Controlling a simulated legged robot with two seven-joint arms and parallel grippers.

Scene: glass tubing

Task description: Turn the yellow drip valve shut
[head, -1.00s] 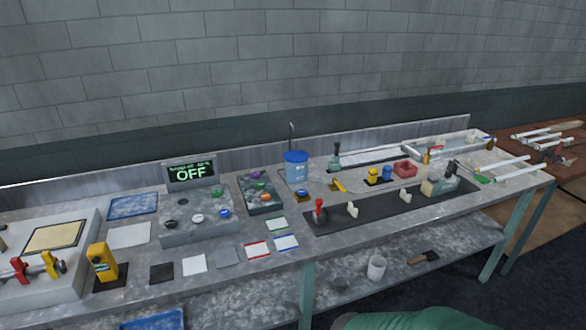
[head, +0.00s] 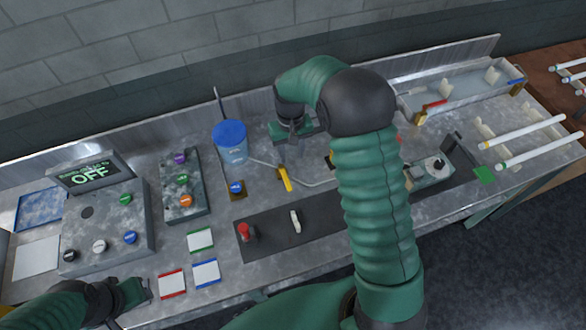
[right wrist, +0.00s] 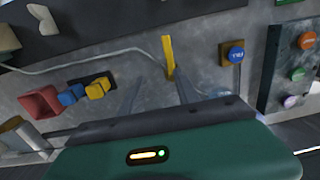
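The yellow drip valve (head: 285,179) is a flat yellow lever on a thin pale tube on the bench. It also shows in the right wrist view (right wrist: 168,56), just beyond the fingers and slightly right of their middle. My right gripper (head: 290,140) is above the bench behind the valve, partly hidden by its own wrist. In the right wrist view its two fingers (right wrist: 156,90) are apart with nothing between them, and no contact with the lever shows. My left gripper (head: 143,288) is low at the left by the bench front; its fingers are not clear.
A blue-lidded container (head: 231,143) stands left of the valve. A blue FILL button (head: 237,187) is close by. A dark strip with a red-knobbed lever (head: 245,232) lies in front. In the wrist view, a red bin (right wrist: 40,103) and yellow block (right wrist: 97,89) sit left.

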